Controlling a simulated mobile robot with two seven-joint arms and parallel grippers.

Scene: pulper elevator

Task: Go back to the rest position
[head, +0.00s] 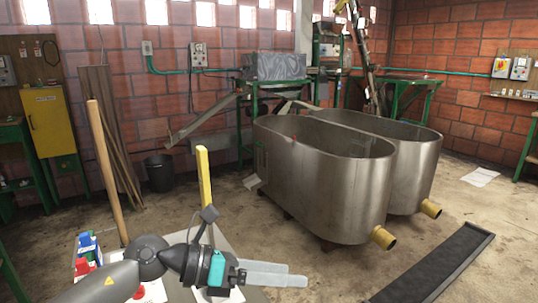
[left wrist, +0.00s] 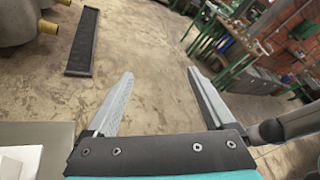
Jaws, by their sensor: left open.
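My left gripper (head: 297,274) reaches in from the lower left of the head view, over the edge of a pale table. Its two grey fingers point right and are spread apart. In the left wrist view the left gripper (left wrist: 161,73) shows a wide gap with only the concrete floor beyond it, so it holds nothing. My right gripper does not show in either view.
A pale table (head: 252,296) with boxes or bottles (head: 88,248) lies under my left arm. A wooden handle (head: 105,170) and yellow post (head: 204,180) stand close by. Steel tanks (head: 320,190) and a black floor channel (head: 435,268) lie beyond. Floor between is clear.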

